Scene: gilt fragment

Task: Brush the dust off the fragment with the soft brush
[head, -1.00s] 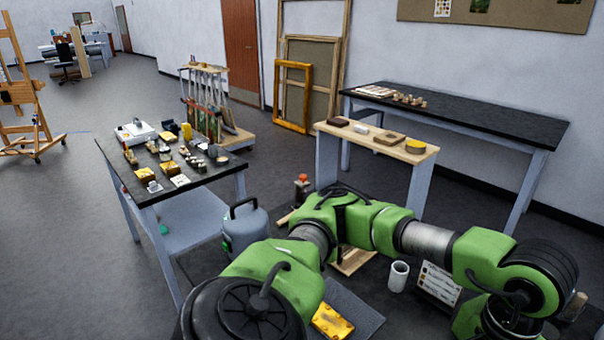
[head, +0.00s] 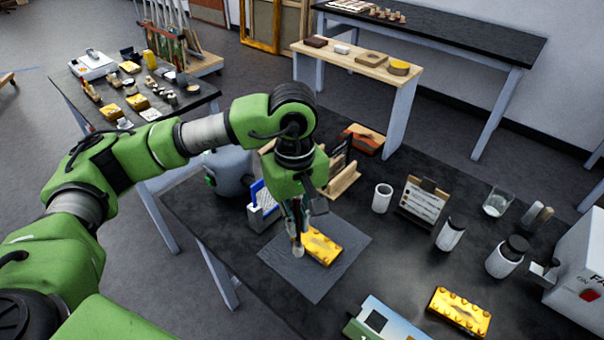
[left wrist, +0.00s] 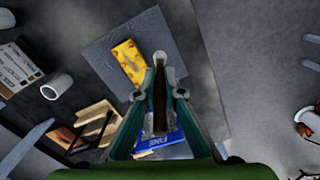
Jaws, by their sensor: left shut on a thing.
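The gilt fragment (head: 322,248) is a yellow block with small knobs along its edges. It lies on a dark grey square mat (head: 345,262) on the black bench; it also shows in the left wrist view (left wrist: 128,61), with a greyish patch on its top. My left gripper (head: 297,232) points down over the mat at the fragment's left end. It is shut on the brush, whose pale tip (head: 298,251) is beside the fragment; I cannot tell whether they touch. The brush's brown handle (left wrist: 160,97) runs between the fingers in the left wrist view. My right gripper is not in view.
A blue-and-white box (head: 264,207) and a wooden rack (head: 343,180) stand close behind the gripper. A white cup (head: 382,198), label card (head: 422,201), jars (head: 450,234) and another gilt piece (head: 459,311) are to the right. The bench between mat and jars is clear.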

